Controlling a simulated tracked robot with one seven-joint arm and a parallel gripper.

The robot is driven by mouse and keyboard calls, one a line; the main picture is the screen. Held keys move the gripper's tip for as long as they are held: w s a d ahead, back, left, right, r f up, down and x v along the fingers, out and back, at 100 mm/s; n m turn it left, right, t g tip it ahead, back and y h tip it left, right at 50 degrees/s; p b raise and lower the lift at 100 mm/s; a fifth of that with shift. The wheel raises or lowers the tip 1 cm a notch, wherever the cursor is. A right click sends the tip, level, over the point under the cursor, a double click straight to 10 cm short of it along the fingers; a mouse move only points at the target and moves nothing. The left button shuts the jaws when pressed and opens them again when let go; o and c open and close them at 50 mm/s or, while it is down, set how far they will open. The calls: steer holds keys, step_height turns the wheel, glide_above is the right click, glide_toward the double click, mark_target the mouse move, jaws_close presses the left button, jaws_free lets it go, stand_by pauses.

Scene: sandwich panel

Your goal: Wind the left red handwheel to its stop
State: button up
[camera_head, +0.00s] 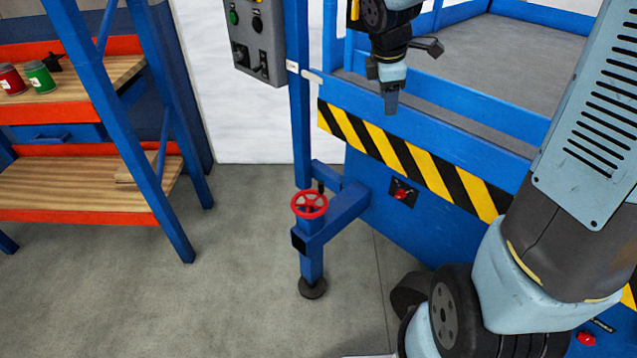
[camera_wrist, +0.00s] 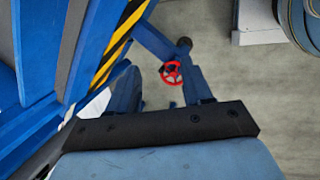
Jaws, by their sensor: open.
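The red handwheel (camera_head: 309,204) sits on top of a blue outrigger leg (camera_head: 313,255) at the left corner of the blue platform. It has spokes, and a small dark knob stands up at its rim. In the wrist view the handwheel (camera_wrist: 171,73) appears beyond the fingers, in the gap between them. My gripper (camera_head: 391,100) points down, above and to the right of the handwheel, in front of the striped platform edge. In the wrist view my gripper (camera_wrist: 162,78) has its two fingers apart with nothing held. It appears clear of the wheel.
The platform's striped edge (camera_head: 410,160) and a blue post (camera_head: 298,100) stand near the wheel. A grey control box (camera_head: 257,40) hangs upper left. A shelf (camera_head: 85,190) with red and green cans stands at left. The floor left of the leg is clear.

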steer(key=w+a+f+n+g, duration=0.1)
steer(key=w+a+f+n, duration=0.3)
steer(key=f+n, duration=0.15)
steer(key=w+a+f+n, duration=0.3)
steer(key=w+f+n, duration=0.15)
steer(key=f, duration=0.25)
steer(key=n+g+y, duration=0.2)
steer(key=n, duration=0.6)
glide_above(321, 183)
step_height(321, 183, down, 13)
step_height(321, 183, down, 14)
steer(key=shift+r, duration=0.25)
jaws_close()
steer(key=shift+w+a, duration=0.1)
steer(key=shift+a, duration=0.1)
steer(key=shift+d, duration=0.2)
